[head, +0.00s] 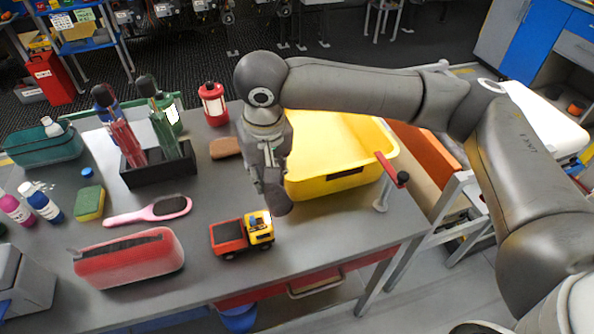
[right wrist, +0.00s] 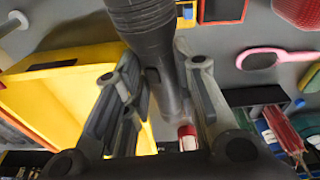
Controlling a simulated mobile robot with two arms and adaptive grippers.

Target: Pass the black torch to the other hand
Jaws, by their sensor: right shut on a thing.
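The black torch (right wrist: 142,25) is between the fingers of my right gripper (right wrist: 160,95) in the right wrist view. Its wide ribbed head is toward the top of that view, and its thinner body runs down between the fingers. In the head view my right gripper (head: 270,170) is above the table, beside the yellow bin, shut on the torch. The torch's dark lower end (head: 278,203) shows just below the fingers, pointing down. My left gripper is not in view.
The yellow bin (head: 335,187) stands right of the gripper. A toy truck (head: 243,236) is in front of it. A pink hairbrush (head: 150,210), red pencil case (head: 130,258) and black holder (head: 158,172) are to the left. Bare table lies between hairbrush and truck.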

